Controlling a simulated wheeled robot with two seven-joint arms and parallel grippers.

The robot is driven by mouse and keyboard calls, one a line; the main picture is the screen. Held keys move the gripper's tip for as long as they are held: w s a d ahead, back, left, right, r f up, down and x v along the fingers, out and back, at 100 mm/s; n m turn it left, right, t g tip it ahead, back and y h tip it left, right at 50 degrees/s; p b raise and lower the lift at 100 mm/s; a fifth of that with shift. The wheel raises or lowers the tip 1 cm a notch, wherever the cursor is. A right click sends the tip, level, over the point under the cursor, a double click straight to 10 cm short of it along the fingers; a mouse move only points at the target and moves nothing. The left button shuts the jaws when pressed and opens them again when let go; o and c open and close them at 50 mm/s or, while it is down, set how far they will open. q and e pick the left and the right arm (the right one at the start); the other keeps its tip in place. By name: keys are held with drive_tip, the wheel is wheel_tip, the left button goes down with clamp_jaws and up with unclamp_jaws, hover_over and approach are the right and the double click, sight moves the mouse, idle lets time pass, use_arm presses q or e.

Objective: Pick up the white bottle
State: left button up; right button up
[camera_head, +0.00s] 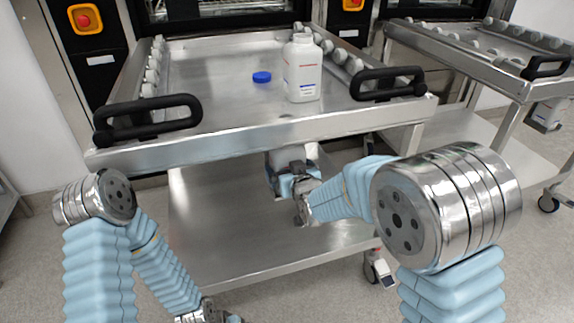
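The white bottle (303,75) stands upright on the top of a steel cart (210,100), right of the middle. It has a printed label. A blue cap (261,77) lies flat on the cart top to its left. My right arm reaches in from the right; its gripper (291,168) is at the cart's front edge, in front of and lower than the bottle, apart from it. Its fingers are not clear enough to tell open from shut. My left arm hangs low at the left; its wrist is at the bottom edge and its fingers are not visible.
Black handles (148,117) and (387,84) stand up at the cart's front corners. Rollers line both sides of the top. A second cart (485,65) stands at the right. Washer fronts are behind.

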drive_tip(key=c, duration=1.2)
drive_tip(key=shift+r, duration=0.1)
drive_tip(key=shift+c, duration=0.5)
drive_tip(key=shift+r, duration=0.65)
drive_tip(key=s+d+b, duration=0.2)
drive_tip(key=s+b, duration=0.1)
drive_tip(key=s, duration=0.5)
drive_tip(key=s+d+b, duration=0.3)
drive_tip(key=s, duration=0.6)
drive_tip(key=shift+d+b, duration=0.25)
drive_tip(key=shift+b, duration=0.05)
drive_tip(key=shift+s, duration=0.1)
